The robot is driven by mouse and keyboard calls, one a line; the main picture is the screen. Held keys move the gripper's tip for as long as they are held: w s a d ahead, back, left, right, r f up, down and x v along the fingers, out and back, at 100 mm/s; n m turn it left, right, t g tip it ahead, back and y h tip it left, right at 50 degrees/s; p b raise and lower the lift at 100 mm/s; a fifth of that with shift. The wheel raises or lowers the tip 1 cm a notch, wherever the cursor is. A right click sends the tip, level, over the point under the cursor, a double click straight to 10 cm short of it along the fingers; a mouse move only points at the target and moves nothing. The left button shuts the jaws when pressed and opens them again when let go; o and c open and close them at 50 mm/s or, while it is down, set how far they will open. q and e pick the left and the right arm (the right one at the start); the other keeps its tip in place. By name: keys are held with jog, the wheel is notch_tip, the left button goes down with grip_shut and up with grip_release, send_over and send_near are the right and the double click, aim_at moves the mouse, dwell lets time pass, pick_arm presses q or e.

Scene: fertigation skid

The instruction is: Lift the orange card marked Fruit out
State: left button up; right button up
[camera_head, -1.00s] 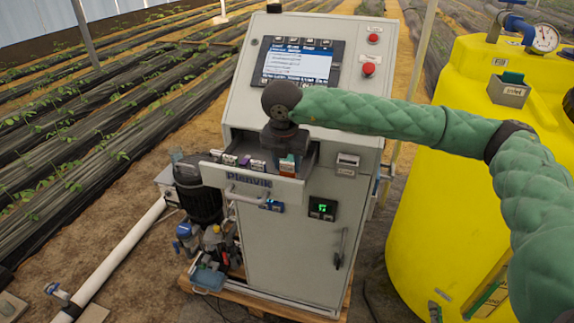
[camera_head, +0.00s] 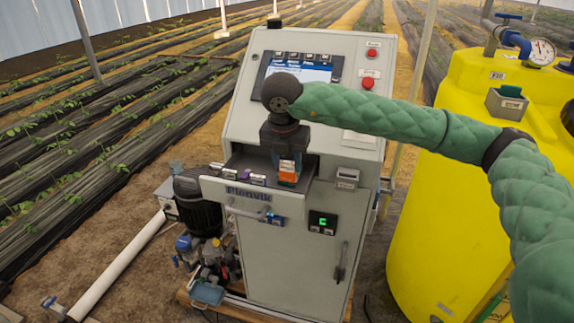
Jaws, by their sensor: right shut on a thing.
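The orange card (camera_head: 287,177) is at the right end of the open drawer (camera_head: 262,205) marked Planvik, on the front of the grey cabinet. Its label is too small to read. My right gripper (camera_head: 287,163) points down and is shut on the card's upper part. More of the orange face shows below the fingers, and the card looks raised; I cannot tell whether its lower edge is clear of the drawer. Other cards (camera_head: 245,178), white and purple among them, stand in the drawer to the left. My left gripper is not in view.
The cabinet's sloped panel has a screen (camera_head: 300,70) and red buttons (camera_head: 368,83) behind my arm. A small grey holder (camera_head: 347,177) sits right of the drawer. A yellow tank (camera_head: 440,200) with a card pocket (camera_head: 507,101) stands at right.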

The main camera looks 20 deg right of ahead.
jog(key=shift+r, duration=1.9)
